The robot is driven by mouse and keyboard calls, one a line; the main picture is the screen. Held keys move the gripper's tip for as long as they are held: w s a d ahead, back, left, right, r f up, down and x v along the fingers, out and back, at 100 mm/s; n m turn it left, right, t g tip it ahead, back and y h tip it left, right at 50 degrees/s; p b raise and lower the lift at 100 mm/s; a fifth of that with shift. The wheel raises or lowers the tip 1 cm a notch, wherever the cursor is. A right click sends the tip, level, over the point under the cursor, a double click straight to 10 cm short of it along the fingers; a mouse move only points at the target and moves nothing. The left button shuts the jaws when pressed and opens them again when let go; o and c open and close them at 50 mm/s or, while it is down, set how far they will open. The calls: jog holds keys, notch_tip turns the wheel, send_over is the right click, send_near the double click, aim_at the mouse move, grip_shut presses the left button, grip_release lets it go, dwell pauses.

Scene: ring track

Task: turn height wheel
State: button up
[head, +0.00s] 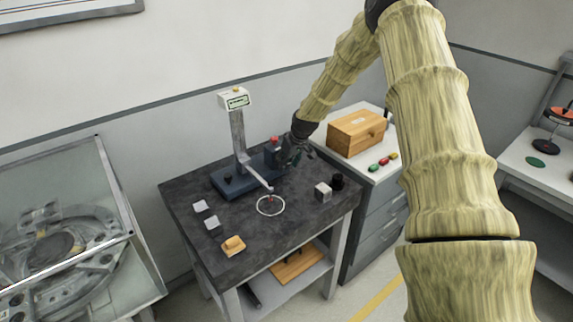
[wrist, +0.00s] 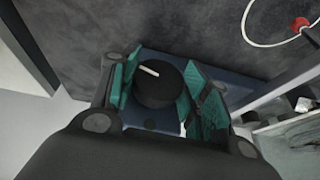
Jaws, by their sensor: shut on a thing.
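The height wheel (wrist: 158,88) is a round black knob with a white mark, seen in the wrist view between the teal finger pads of my gripper (wrist: 160,98). My gripper is shut on it, with a pad on either side. The knob sits in front of a blue body. In the head view, my gripper (head: 291,154) is at the right side of the measuring stand, whose blue base (head: 236,184) carries a grey column (head: 238,135) and a display head (head: 235,100). The wheel itself is hidden there by my gripper.
A thin white ring (head: 271,206) lies around a red tip on the dark table (head: 270,237). Grey blocks (head: 200,206), a metal cube (head: 322,191), a black cylinder (head: 338,182) and a wooden piece (head: 232,246) stand around it. A wooden box (head: 355,134) is on the cabinet at right.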

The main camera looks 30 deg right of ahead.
jog(key=shift+d+f+m+y+b, duration=0.2)
jog(key=shift+m+y+b, duration=0.1)
jog(key=shift+y+b, duration=1.2)
jog(key=shift+d+f+m+y+b, duration=0.1)
jog(key=shift+d+m+y+b, duration=0.15)
jog(key=shift+y+b, duration=1.2)
jog(key=shift+r+y+b, duration=0.1)
jog(key=shift+y+b, duration=0.25)
jog(key=shift+b, duration=0.4)
jog(key=shift+r+m+y, duration=0.1)
jog(key=shift+m+y, duration=0.15)
jog(key=shift+y, duration=0.05)
jog(key=o, duration=1)
jog(key=v, duration=1.1)
jog(key=shift+d+r, duration=0.3)
jog(key=shift+r, duration=0.05)
